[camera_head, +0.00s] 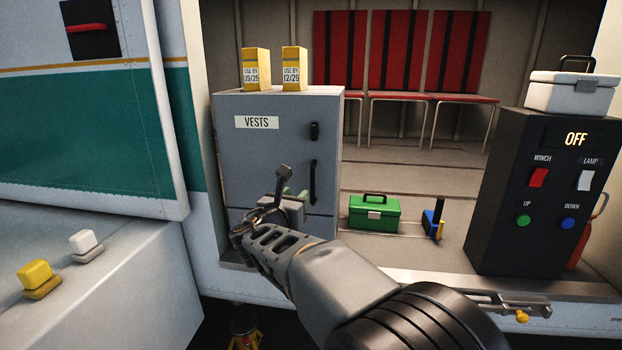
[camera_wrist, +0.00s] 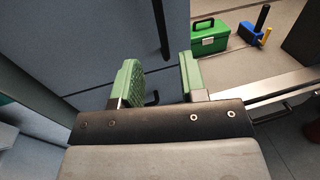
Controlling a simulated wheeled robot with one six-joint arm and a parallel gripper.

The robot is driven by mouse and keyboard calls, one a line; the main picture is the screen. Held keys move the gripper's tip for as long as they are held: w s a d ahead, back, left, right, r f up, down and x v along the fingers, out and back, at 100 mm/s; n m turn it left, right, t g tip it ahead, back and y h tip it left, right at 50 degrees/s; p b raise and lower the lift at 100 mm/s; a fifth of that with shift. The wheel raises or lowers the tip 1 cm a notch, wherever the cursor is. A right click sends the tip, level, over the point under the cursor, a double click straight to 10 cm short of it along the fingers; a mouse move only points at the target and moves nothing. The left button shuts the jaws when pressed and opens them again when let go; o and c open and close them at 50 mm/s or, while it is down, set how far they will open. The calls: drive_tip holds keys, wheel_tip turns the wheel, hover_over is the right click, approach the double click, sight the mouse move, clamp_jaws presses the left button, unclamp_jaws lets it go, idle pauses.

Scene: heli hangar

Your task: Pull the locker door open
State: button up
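The grey-blue locker (camera_head: 262,165) carries a "VESTS" label and stands left of centre in the head view. Its door appears shut. A long black vertical handle (camera_head: 313,183) is on the door's right side, with a small black fitting (camera_head: 314,131) above it. The handle shows at the top of the wrist view (camera_wrist: 161,30). My gripper (camera_head: 296,193) is in front of the locker's lower part, left of the handle's lower end. In the wrist view its green fingers (camera_wrist: 160,80) are apart and nothing is held. A small dark hooked part (camera_wrist: 153,97) shows between them, partly hidden.
Two yellow boxes (camera_head: 257,69) (camera_head: 294,69) stand on the locker. A green case (camera_head: 374,213) and a blue-and-yellow tool (camera_head: 434,221) lie on the floor to its right. A black control box (camera_head: 533,195) stands farther right, with a white case (camera_head: 571,93) on top.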

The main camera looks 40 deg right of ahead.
sight(312, 179)
drive_tip(key=p+x, duration=0.3)
drive_tip(key=x, duration=0.9)
drive_tip(key=shift+w+d, duration=0.15)
drive_tip(key=shift+d, duration=0.1)
clamp_jaws()
